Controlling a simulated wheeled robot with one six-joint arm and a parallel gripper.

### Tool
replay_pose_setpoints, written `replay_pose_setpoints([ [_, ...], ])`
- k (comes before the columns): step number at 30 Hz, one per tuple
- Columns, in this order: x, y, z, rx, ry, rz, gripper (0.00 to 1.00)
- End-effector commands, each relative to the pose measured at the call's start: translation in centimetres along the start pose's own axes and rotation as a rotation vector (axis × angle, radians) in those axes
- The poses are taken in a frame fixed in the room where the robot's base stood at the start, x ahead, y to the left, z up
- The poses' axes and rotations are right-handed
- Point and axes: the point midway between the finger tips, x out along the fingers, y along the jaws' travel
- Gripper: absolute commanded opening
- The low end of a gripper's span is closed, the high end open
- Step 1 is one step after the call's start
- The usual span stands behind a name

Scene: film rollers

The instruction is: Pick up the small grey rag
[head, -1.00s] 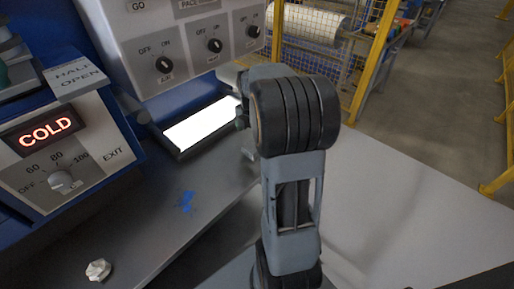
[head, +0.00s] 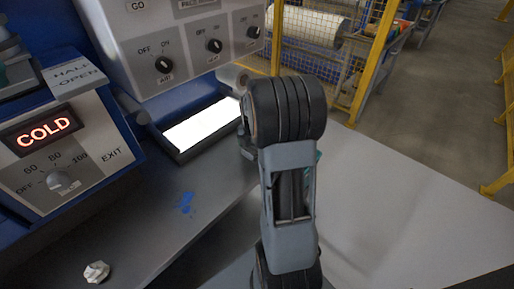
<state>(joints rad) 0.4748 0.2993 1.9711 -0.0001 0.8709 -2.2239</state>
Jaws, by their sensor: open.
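A small crumpled pale grey-white thing (head: 96,271) lies on the grey bench at the lower left; it looks like the small rag. Nothing touches it. My arm stands upright in the middle of the head view, well to the right of it. My gripper is hidden behind the arm's links, so its jaws do not show.
A blue patch (head: 185,202) marks the grey bench (head: 150,230). A control box with a lit COLD display (head: 43,131) stands at the left. A panel with knobs (head: 185,45) overhangs a bright lit tray (head: 203,124). A pale tabletop (head: 400,215) at the right looks clear.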

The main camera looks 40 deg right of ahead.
Motion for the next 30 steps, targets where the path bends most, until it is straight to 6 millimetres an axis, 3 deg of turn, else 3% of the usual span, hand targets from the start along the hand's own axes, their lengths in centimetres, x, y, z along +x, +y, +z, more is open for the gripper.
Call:
replay_pose_setpoints([
  [2,-0.01,0.0,-0.01,0.0,0.0,0.0,0.99],
  [18,-0.04,0.01,0.0,0.0,0.0,0.0,0.47],
  [30,-0.76,0.03,0.03,0.0,-0.001,0.001,0.46],
])
